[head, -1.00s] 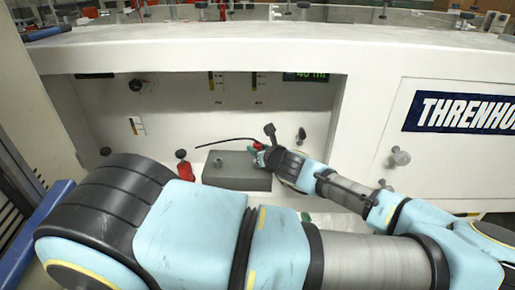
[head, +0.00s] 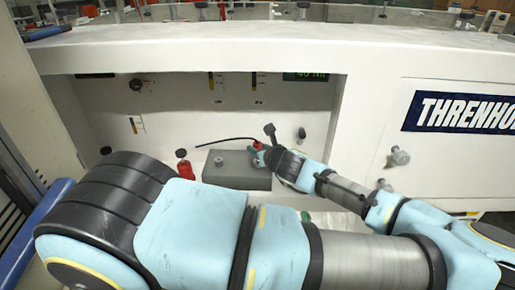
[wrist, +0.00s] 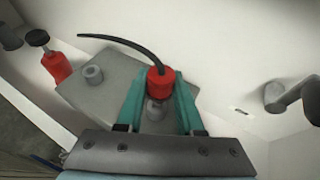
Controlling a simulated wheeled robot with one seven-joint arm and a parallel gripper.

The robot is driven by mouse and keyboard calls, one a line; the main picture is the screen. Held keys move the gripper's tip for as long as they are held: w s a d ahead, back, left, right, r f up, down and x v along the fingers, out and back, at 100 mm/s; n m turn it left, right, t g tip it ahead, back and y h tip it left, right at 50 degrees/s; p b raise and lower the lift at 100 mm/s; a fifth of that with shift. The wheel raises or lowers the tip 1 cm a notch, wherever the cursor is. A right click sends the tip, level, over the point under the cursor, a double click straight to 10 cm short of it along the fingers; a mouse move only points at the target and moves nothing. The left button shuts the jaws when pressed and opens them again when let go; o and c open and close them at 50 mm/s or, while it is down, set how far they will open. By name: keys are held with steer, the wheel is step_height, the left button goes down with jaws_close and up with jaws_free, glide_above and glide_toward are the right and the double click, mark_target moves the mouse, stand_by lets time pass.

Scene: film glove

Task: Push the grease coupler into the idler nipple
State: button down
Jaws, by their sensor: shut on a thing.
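The grease coupler (wrist: 158,82) is a red cylinder with a thin black hose curving off its top to the left. My gripper (wrist: 158,95) is shut on it, a green finger on either side. A grey rounded piece (wrist: 156,108) shows between the fingers below the red part; I cannot tell whether it belongs to the coupler or is the idler nipple. A grey block (wrist: 120,97) lies beneath, with a short grey cylinder (wrist: 93,74) on its top. In the head view my gripper (head: 257,152) is over the block's right end, and the red coupler (head: 258,145) shows there.
A red bottle (wrist: 56,67) with a black cap stands left of the block. Grey and black knobs (wrist: 276,97) stick out at the right. The white recess wall (head: 225,120) rises behind, and the machine's white top (head: 250,45) overhangs it.

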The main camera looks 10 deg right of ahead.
steer(key=shift+f+b, duration=0.6)
steer(key=shift+f, duration=0.8)
steer(key=shift+c, duration=2.3)
jaws_free()
steer(key=shift+s, duration=0.1)
steer(key=b+v, duration=0.1)
steer(key=v, duration=0.9)
steer(key=shift+s+b, duration=0.25)
steer(key=shift+b, duration=0.05)
steer(key=shift+d+r, duration=0.1)
steer(key=shift+d, duration=0.05)
